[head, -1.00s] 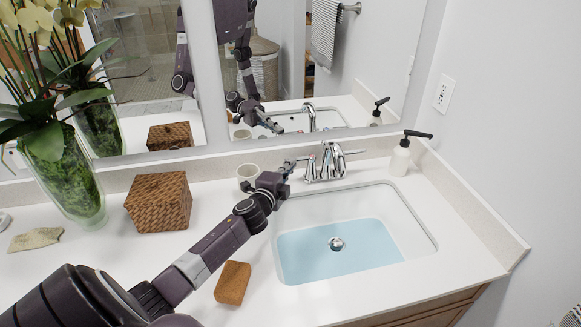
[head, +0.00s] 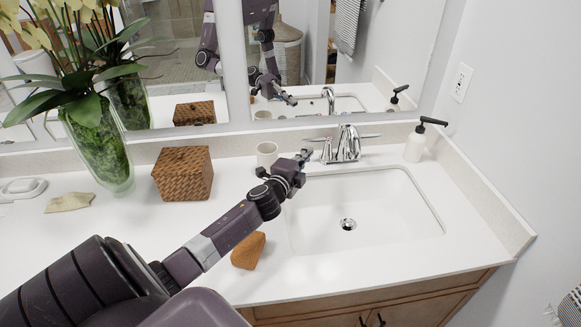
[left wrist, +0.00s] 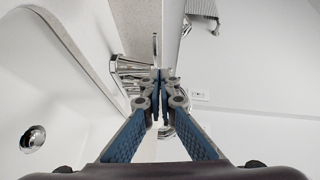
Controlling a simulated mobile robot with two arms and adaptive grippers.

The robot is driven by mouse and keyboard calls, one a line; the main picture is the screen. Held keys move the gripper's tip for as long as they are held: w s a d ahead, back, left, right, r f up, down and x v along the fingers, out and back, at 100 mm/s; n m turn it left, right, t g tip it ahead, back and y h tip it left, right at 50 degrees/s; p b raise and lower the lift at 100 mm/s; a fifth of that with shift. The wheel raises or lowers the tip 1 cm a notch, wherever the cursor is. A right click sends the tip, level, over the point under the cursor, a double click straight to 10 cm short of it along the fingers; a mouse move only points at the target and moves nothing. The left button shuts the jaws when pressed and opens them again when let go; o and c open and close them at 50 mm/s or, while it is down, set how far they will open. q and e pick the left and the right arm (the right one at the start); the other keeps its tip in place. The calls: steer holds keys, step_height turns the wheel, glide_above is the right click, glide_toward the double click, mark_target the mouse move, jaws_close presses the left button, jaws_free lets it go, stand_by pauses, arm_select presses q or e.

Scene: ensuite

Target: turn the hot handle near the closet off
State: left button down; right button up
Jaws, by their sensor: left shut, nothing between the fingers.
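The chrome faucet (head: 346,147) stands behind the sink, with a lever handle on each side. Its left handle (head: 319,140) points left, just beyond the fingertips of my left gripper (head: 304,156). The gripper is shut and empty; I cannot tell whether it touches the handle. In the left wrist view, the closed fingers (left wrist: 157,78) point forward, with chrome faucet parts (left wrist: 130,68) beside and behind them, partly hidden. My right gripper is out of view.
The white sink basin (head: 405,205) looks empty. A cup (head: 267,154) stands close behind my left gripper. A soap dispenser (head: 415,145) is right of the faucet. A woven box (head: 183,176), a vase (head: 98,150) and a brown sponge (head: 246,254) are on the counter.

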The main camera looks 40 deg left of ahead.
arm_select(q)
steer(key=s+b, duration=0.1)
steer(key=s, duration=0.6)
steer(key=shift+s+a+r, duration=0.15)
steer(key=shift+s, duration=0.2)
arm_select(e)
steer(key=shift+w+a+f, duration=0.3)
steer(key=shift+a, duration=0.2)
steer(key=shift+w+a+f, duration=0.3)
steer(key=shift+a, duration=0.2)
arm_select(q)
steer(key=shift+r, duration=0.1)
